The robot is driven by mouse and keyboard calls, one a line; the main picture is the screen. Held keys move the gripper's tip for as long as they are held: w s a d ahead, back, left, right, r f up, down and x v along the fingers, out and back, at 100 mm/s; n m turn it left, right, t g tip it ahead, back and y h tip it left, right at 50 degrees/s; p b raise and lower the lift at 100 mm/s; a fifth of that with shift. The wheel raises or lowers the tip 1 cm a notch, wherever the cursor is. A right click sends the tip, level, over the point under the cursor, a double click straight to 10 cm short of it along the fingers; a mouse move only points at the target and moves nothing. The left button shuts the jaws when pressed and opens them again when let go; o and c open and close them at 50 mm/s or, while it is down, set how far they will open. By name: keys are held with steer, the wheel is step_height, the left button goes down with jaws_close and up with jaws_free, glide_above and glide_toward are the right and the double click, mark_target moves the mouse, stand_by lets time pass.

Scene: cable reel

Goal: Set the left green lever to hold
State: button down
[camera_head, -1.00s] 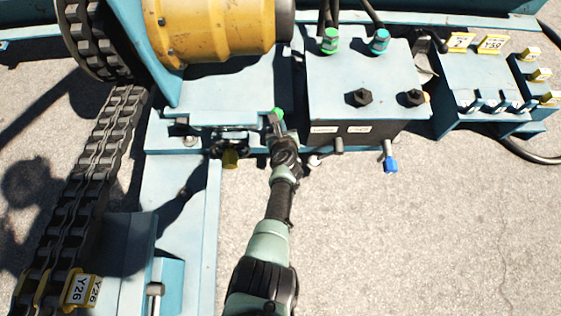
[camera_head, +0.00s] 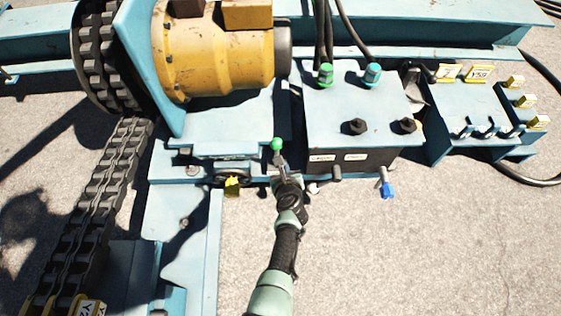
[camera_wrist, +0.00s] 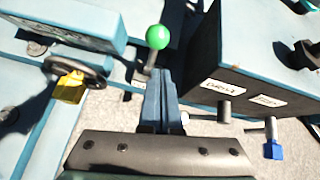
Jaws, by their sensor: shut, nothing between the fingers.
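The left green lever, a green ball (camera_head: 277,144) on a short rod, stands left of the control box (camera_head: 352,106). In the wrist view its green ball (camera_wrist: 157,37) and rod show just beyond my fingertips. My gripper (camera_head: 282,165) is shut and empty, its tips close below the ball. In the wrist view the shut fingers (camera_wrist: 160,82) point up toward the rod. I cannot tell whether they touch it. Two white labels, one of them (camera_head: 322,158), are on the box's dark front, too blurred to read.
A handwheel (camera_wrist: 75,70) with a yellow tag (camera_wrist: 69,88) is left of my gripper. A blue-tipped handle (camera_head: 387,190) hangs at right. The paved ground in front is clear.

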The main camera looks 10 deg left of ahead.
steer(key=s+d+r+p, duration=0.1)
steer(key=s+r+p, duration=0.2)
steer(key=r+p, duration=0.3)
steer(key=shift+d+r, duration=0.2)
steer(key=shift+r, duration=0.05)
stand_by(0.5)
